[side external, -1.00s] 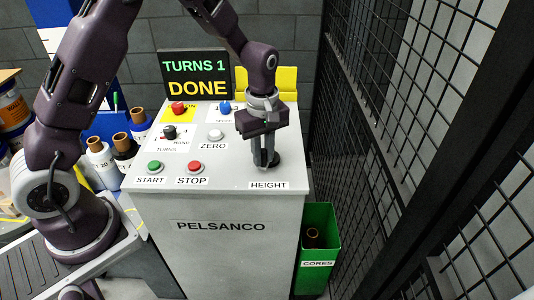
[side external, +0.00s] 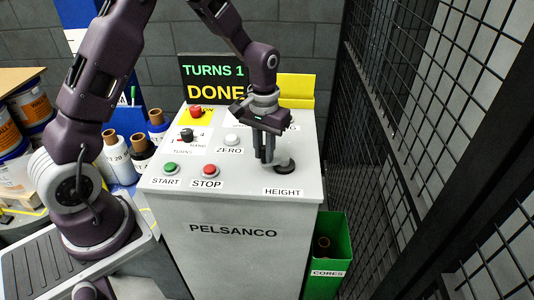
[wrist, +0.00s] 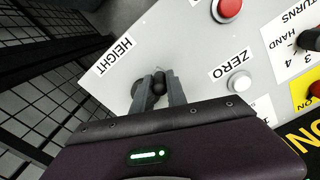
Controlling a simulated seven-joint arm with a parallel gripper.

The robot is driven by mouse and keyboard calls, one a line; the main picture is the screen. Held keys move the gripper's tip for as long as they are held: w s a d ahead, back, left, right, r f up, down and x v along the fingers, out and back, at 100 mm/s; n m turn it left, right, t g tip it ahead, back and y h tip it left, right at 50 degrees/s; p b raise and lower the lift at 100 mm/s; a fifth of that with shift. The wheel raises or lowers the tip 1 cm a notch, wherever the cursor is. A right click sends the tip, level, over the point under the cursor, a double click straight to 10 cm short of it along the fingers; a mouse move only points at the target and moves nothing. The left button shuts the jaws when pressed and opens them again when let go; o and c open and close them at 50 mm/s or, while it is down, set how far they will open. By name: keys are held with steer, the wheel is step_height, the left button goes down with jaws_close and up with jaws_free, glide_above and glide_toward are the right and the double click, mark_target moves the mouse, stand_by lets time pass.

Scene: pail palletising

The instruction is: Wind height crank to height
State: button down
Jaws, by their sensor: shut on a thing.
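The height crank (side external: 285,167) is a dark round hub on the grey sloped panel (side external: 230,195), just above the HEIGHT label (side external: 283,192). My gripper (side external: 265,160) points down at the left of the hub. In the wrist view my gripper (wrist: 159,88) has its two fingers either side of the crank's dark handle knob (wrist: 158,80), shut on it. The hub (wrist: 140,90) shows partly behind the left finger. The display (side external: 214,80) reads TURNS 1 and DONE.
Red stop (side external: 209,170), green start (side external: 170,168) and white zero (side external: 232,139) buttons sit left of the crank. A red knob (side external: 195,111) is behind. A wire fence (side external: 440,110) stands right; a green cores bin (side external: 330,252) is below.

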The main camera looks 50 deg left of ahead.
steer(key=m, duration=0.2)
steer(key=w+a+m, duration=0.1)
steer(key=a+m, duration=0.1)
steer(key=m, duration=0.1)
steer(key=shift+w+a+m, duration=0.2)
steer(key=shift+w+m, duration=0.1)
steer(key=shift+w, duration=0.05)
steer(key=m, duration=0.1)
steer(key=w+m, duration=0.1)
steer(key=m, duration=0.1)
steer(key=shift+w+a, duration=0.2)
steer(key=shift+a, duration=0.2)
steer(key=shift+w+a+m, duration=0.1)
steer(key=shift+w+m, duration=0.25)
steer(key=shift+m, duration=0.4)
steer(key=shift+w+m, duration=0.35)
steer(key=shift+m, duration=0.4)
steer(key=c, duration=1.3)
jaws_free()
steer(key=shift+c, duration=0.2)
steer(key=shift+r, duration=0.1)
step_height(320, 180, up, 7)
